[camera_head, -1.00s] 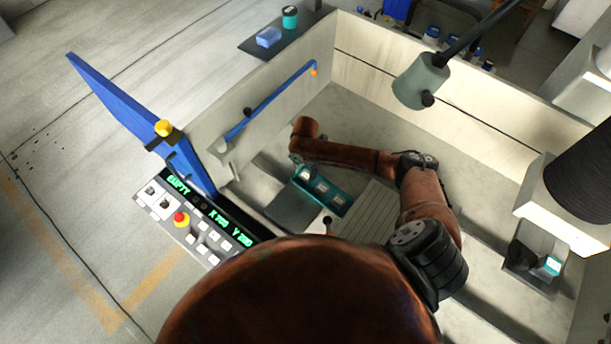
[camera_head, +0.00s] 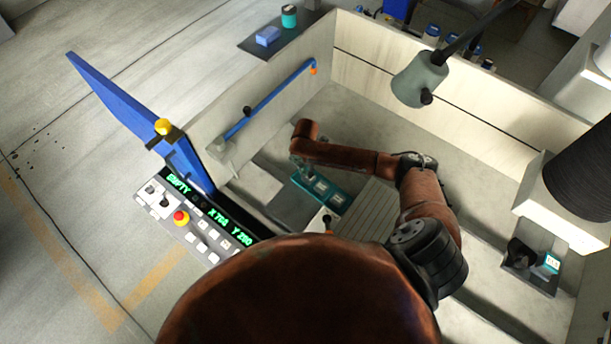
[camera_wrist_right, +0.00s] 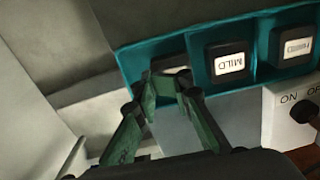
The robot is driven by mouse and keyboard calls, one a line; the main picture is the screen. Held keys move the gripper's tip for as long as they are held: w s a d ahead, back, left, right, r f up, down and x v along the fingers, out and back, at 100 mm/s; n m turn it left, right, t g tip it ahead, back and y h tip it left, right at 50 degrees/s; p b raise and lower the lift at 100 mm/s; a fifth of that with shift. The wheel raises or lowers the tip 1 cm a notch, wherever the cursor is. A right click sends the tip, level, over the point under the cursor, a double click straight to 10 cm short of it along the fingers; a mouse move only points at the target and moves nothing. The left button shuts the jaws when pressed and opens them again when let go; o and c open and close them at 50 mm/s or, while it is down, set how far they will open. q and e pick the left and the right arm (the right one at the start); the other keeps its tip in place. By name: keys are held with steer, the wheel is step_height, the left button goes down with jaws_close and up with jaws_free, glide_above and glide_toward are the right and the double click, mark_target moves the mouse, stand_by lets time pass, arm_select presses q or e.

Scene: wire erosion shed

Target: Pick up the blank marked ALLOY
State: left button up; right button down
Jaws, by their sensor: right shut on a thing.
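A teal tray (camera_wrist_right: 150,43) with three compartments shows in the right wrist view, and also in the head view (camera_head: 345,205). The middle compartment holds a dark blank marked MILD (camera_wrist_right: 229,62). The right compartment holds another dark blank (camera_wrist_right: 292,47), whose label I cannot read. My right gripper (camera_wrist_right: 167,86) reaches into the left compartment and is shut on the blank there (camera_wrist_right: 169,64). The fingers cover part of it, and its label cannot be read. In the head view my right gripper (camera_head: 302,172) is at the tray's upper-left end. My left gripper is not in view.
Pale tank walls (camera_head: 430,85) surround the work area. A white ON/OFF switch box (camera_wrist_right: 292,115) stands close beside the tray. A control panel (camera_head: 195,220) and a blue raised arm (camera_head: 130,115) are at left. A grey lamp (camera_head: 419,80) hangs at upper right.

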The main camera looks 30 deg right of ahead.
stand_by(0.6)
steer(key=shift+r, duration=0.55)
step_height(320, 180, up, 2)
steer(key=shift+d+r, duration=0.1)
steer(key=shift+r, duration=0.05)
steer(key=s+a+r+b, duration=0.1)
steer(key=s+a+r, duration=0.5)
steer(key=a+r, duration=0.3)
steer(key=a, duration=0.3)
steer(key=shift+s+a+r+b, duration=0.25)
steer(key=shift+s+r+b, duration=0.05)
steer(key=c, duration=0.6)
jaws_free()
steer(key=shift+o, duration=0.2)
